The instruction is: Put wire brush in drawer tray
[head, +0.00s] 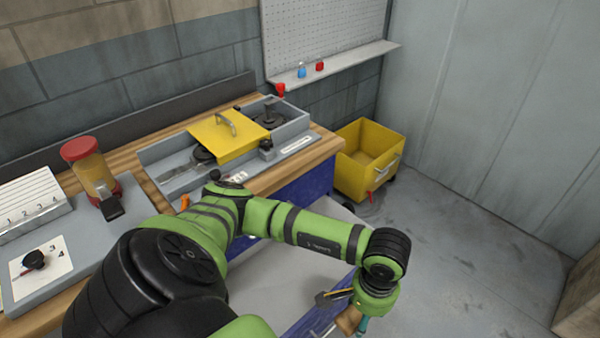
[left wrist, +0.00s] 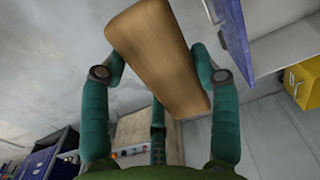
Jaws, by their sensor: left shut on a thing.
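My left gripper (head: 358,322) is at the bottom of the head view, beside the blue edge of the open drawer. It is shut on a tan wooden piece, which I take to be the wire brush (head: 347,320); no bristles show. In the left wrist view the brush (left wrist: 155,50) is a long wooden block between the teal fingers of the left gripper (left wrist: 160,85). The open drawer (head: 265,272) has a pale grey inside, partly hidden by my arm. A grey and yellow tool (head: 332,296) shows near the gripper. My right gripper is not in view.
A yellow bin (head: 365,160) stands on the floor beyond the bench. Open floor lies to the right.

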